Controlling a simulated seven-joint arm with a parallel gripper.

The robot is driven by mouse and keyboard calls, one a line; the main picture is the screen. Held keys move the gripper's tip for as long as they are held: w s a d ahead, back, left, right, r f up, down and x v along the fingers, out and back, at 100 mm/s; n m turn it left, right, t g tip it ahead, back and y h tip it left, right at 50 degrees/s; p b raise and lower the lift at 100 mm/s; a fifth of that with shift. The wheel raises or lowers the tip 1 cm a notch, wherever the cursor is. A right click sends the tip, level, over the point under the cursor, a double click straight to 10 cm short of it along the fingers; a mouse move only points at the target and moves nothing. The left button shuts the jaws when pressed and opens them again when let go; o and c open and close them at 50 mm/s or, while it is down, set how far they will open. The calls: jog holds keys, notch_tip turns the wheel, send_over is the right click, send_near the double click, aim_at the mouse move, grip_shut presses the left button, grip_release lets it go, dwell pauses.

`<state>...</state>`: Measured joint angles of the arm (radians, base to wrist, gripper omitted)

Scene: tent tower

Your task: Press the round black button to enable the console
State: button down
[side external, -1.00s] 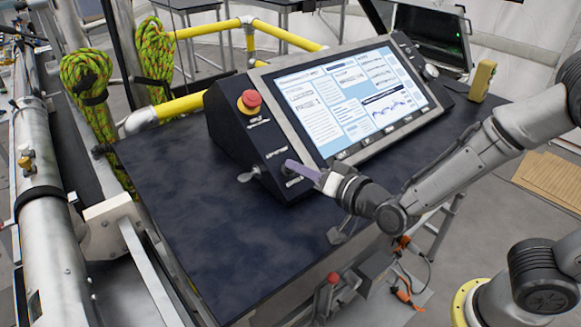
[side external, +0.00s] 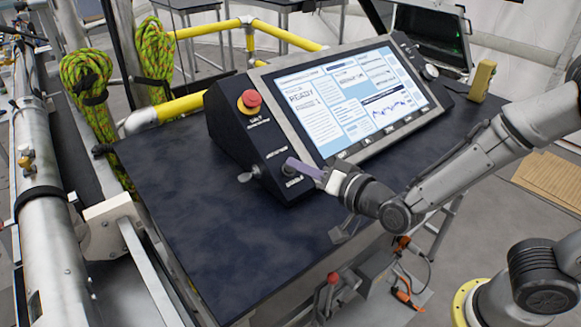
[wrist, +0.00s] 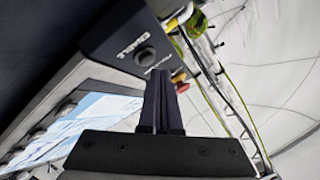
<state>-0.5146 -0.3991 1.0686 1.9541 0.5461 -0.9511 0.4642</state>
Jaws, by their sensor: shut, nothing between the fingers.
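The console (side external: 233,125) is a dark sloped box with a large lit screen (side external: 345,97), which now carries the large word READY. The round black button (wrist: 146,55) shows in the wrist view on the dark panel, just beyond the fingertips and slightly left. In the side view the button's area, low on the panel, is largely covered by the fingers. My gripper (side external: 291,163) is shut and empty, its purple-grey fingers pointing left at the panel; its tips also show in the wrist view (wrist: 158,74). They stand clear of the button's face in the wrist view, but the exact gap cannot be told.
A red mushroom button (side external: 251,99) on a yellow base sits higher on the panel. A key-like silver switch (side external: 246,176) sticks out at the panel's lower left. A yellow block-shaped device (side external: 482,81) stands right of the console. The dark tabletop (side external: 210,235) in front is clear.

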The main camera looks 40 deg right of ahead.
jog(key=shift+s+r, duration=0.1)
jog(key=s+r, duration=0.1)
jog(key=r, duration=0.1)
jog(key=s+r, duration=0.1)
jog(key=r, duration=0.1)
jog(key=shift+s, duration=0.4)
jog(key=shift+d, duration=0.1)
dwell(0.7)
jog(key=s+d+r, duration=0.3)
jog(key=d+r, duration=0.6)
jog(key=r, duration=0.3)
jog(key=s+d+f+n+g, duration=0.2)
jog(key=s+f+g, duration=0.3)
jog(key=s, duration=0.5)
jog(key=s+d+f+n+g+h, duration=0.1)
jog(key=s+d+f+n+g, duration=0.1)
jog(key=s+f+n+g, duration=0.3)
jog(key=s+f, duration=0.1)
jog(key=s, duration=0.3)
jog(key=shift+s+f+n+g, duration=0.25)
jog(key=shift+s+n+g, duration=0.05)
jog(key=shift+s, duration=0.05)
